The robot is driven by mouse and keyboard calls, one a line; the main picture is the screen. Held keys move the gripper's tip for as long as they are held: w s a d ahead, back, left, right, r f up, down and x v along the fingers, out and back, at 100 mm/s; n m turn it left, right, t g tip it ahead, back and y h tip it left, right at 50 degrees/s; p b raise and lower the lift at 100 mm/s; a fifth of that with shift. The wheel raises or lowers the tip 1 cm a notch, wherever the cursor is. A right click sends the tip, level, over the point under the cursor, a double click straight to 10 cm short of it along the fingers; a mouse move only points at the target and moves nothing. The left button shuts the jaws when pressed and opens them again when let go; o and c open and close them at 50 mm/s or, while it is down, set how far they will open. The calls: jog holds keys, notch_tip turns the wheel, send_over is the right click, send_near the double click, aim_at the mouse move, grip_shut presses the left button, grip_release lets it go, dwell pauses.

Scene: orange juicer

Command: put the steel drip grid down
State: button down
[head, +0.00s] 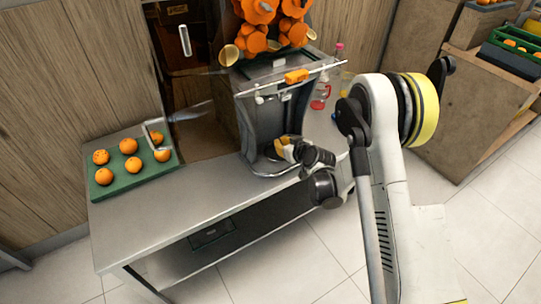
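The orange juicer (262,112) stands on the steel table with its rounded base at the front edge side. My gripper (281,149), with yellow and dark parts, is low in front of the juicer, just over its base (262,172). A small dark patch lies beside the fingertips at the base. I cannot tell whether it is the steel drip grid, a finger or the base's opening. The drip grid is not clearly visible. The fingers are too small to tell whether they are open or shut.
A green tray (133,188) with several oranges is at the table's left. Bare steel tabletop (185,200) lies between the tray and juicer. Bottles, one with a red part (319,97), stand right of the juicer. A dark flat item (212,234) lies on the lower shelf.

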jog(key=b, duration=0.1)
send_over(269, 158)
notch_tip(269, 158, down, 3)
jog(key=shift+f, duration=0.1)
notch_tip(269, 158, down, 4)
jog(key=b, duration=0.2)
jog(key=shift+w+b, duration=0.1)
jog(key=shift+b, duration=0.3)
jog(key=c, duration=1.6)
grip_release()
